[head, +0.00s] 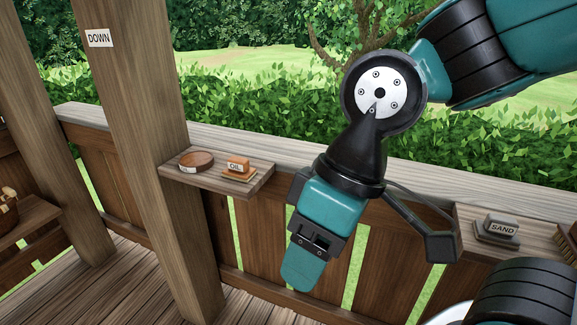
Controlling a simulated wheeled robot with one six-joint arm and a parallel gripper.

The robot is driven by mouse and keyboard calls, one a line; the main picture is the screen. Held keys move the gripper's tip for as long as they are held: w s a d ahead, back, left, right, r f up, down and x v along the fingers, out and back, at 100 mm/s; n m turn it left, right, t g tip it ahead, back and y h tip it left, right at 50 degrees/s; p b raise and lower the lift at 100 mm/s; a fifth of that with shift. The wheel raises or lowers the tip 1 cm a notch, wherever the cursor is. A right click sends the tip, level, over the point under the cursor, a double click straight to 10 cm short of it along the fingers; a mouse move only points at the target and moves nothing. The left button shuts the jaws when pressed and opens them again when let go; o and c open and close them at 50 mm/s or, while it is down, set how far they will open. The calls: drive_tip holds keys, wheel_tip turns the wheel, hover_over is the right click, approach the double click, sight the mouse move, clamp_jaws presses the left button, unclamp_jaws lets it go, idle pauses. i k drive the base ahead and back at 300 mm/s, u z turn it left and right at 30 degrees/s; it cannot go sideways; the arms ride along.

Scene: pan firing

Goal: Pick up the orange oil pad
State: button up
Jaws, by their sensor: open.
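The orange oil pad (238,167) is a small orange block with a white "OIL" label. It sits on a flat tan piece (239,174) on the small wooden shelf (222,187) at the rail post. My gripper (302,268) hangs to the right of the pad and lower in the picture, apart from it. It points down and is open, and I see nothing held in it. Its fingers are seen partly from behind, so the gap between them is hard to make out.
A thick wooden post (152,150) rises just left. A grey block labelled "SAND" (502,228) lies on another shelf (533,232) at right. The wooden rail (235,141) runs behind.

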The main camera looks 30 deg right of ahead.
sight(239, 168)
drive_tip(key=z, duration=1.6)
drive_tip(key=k, duration=1.15)
drive_tip(key=u, duration=1.15)
drive_tip(key=i, duration=1.7)
drive_tip(key=u, duration=0.05)
